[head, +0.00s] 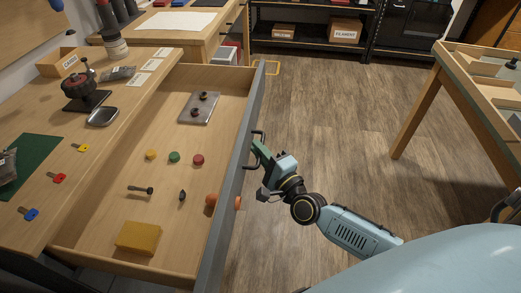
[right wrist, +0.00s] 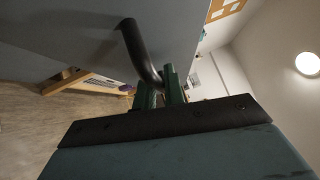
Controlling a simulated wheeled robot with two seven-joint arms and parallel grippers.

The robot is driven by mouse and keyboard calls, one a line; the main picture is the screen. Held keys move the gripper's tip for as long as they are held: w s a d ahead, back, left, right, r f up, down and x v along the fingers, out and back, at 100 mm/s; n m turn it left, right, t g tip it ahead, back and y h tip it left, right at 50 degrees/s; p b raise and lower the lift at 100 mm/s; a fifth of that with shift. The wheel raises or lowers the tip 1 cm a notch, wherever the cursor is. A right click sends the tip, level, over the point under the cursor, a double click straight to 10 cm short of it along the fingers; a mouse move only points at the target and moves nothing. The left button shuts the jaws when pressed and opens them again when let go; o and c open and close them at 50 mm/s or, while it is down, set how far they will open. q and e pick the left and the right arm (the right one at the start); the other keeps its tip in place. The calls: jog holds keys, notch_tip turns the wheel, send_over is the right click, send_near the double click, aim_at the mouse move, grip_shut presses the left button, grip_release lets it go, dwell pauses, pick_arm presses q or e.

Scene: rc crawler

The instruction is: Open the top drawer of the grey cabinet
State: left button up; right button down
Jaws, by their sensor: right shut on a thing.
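The top drawer (head: 215,140) is pulled well out, with its pale wood inside in plain sight in the head view. Its grey front (head: 222,212) faces right, and the same grey panel (right wrist: 188,30) fills the upper part of the right wrist view. A black bar handle (head: 258,133) is on the front; it also shows in the right wrist view (right wrist: 138,48). My right gripper (head: 257,154) is shut on the handle, its green fingers (right wrist: 160,88) around one end of the bar. My left gripper is not in view. The cabinet body is mostly hidden under the worktop.
The drawer holds a yellow block (head: 138,238), a grey plate (head: 199,107), coloured knobs and other small parts. The worktop (head: 50,215) above carries a reel, a tray and coloured keys. Wood floor (head: 330,120) is clear right of the drawer; a workbench (head: 435,85) stands farther right.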

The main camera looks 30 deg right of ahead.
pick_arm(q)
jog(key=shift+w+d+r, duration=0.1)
pick_arm(e)
jog(key=shift+s, duration=0.1)
jog(key=c, duration=1.8)
grip_release()
jog(key=shift+o, duration=0.2)
jog(key=shift+d, duration=0.1)
